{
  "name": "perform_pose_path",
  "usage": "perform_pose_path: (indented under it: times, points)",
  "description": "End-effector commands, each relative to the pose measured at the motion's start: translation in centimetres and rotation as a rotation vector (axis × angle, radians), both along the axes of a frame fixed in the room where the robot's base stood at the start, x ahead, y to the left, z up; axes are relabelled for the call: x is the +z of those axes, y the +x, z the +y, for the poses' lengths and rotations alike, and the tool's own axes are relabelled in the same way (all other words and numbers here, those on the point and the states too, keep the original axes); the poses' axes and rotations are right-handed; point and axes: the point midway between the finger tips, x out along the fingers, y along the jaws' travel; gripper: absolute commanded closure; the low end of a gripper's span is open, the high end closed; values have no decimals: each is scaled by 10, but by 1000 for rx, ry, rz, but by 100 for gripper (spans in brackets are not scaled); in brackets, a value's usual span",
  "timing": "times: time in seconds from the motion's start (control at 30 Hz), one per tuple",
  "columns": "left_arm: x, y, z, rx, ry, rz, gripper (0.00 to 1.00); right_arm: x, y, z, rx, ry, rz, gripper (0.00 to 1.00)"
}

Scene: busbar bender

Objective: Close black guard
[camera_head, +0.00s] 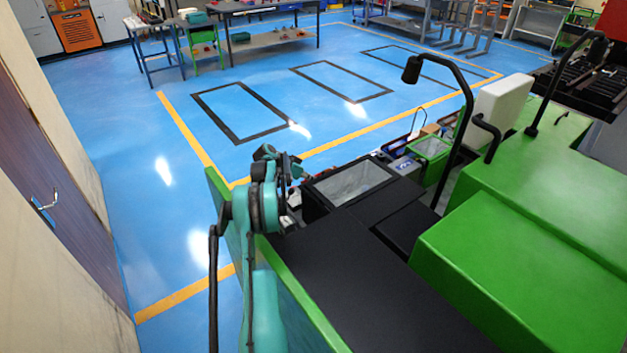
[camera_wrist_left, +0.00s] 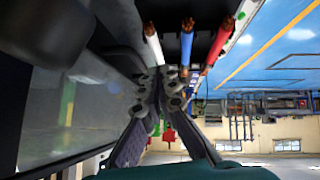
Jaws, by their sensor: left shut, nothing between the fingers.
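The black guard (camera_head: 350,183), a black frame around a clear panel, sits at the far end of the machine's black top in the head view. In the left wrist view a clear panel with dark edges (camera_wrist_left: 75,110), which looks like this guard, fills the left side. My left gripper (camera_head: 291,166) is just left of the guard, at the machine's edge. In the wrist view its fingers (camera_wrist_left: 166,88) come together with nothing held, close to the panel; I cannot tell whether they touch it. The guard's exact tilt is unclear. My right gripper is not in view.
White (camera_wrist_left: 153,42), blue (camera_wrist_left: 187,45) and red (camera_wrist_left: 218,45) cables with copper ends lie just beyond the fingers. A lamp on a bent black arm (camera_head: 466,110) rises right of the guard. Green machine housings (camera_head: 540,230) stand at right. Blue floor at left is clear.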

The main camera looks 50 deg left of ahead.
Motion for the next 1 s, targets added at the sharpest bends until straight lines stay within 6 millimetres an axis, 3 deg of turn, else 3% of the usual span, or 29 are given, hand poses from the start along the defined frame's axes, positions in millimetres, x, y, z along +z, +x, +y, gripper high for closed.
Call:
perform_pose_path:
  times: [0.27,0.7,1.0]
  points:
    - [6,-5,2,1,1,0,100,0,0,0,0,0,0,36]
    - [65,-67,18,2,-1,0,100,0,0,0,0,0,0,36]
    - [82,-84,22,1,-1,0,100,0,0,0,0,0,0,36]
